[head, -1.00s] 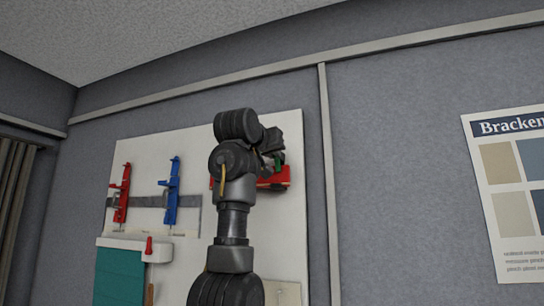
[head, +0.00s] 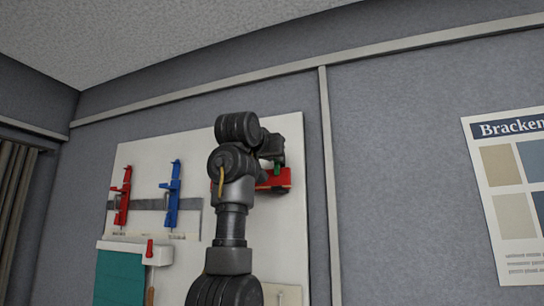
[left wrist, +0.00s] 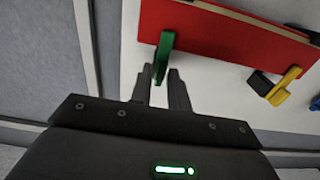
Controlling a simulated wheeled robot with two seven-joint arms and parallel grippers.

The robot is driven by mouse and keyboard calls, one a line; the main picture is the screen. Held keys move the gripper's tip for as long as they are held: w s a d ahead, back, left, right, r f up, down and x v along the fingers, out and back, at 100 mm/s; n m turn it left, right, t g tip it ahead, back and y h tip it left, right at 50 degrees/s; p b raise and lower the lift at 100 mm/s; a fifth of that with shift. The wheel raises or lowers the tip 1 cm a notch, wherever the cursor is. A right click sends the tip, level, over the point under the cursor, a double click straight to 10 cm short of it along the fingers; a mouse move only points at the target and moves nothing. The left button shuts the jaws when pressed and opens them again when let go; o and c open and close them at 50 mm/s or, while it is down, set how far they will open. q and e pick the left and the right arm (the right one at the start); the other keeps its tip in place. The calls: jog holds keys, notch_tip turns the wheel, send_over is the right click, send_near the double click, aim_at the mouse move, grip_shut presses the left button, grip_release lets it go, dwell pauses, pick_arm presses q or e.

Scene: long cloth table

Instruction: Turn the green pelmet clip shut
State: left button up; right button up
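The green pelmet clip (left wrist: 164,52) hangs at the edge of a red pelmet board (left wrist: 225,30) in the left wrist view. In the head view the left gripper (head: 274,158) is mostly hidden. My right gripper is not in view.
A white panel (head: 280,235) carries a red clamp (head: 122,198), a blue clamp (head: 172,195) and a white roller with teal cloth (head: 120,278). A yellow clip (left wrist: 284,86) and a black one (left wrist: 260,83) sit farther along the red board. A poster (head: 510,200) hangs at right.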

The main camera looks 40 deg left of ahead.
pick_arm(q)
jog(key=shift+o, duration=1.1)
jog(key=shift+s, duration=0.1)
jog(key=b+v, duration=0.5)
jog(key=v, duration=0.5)
jog(key=shift+s+d+b, duration=0.2)
jog(key=shift+s+b, duration=0.1)
jog(key=shift+s, duration=0.05)
jog(key=shift+w, duration=0.1)
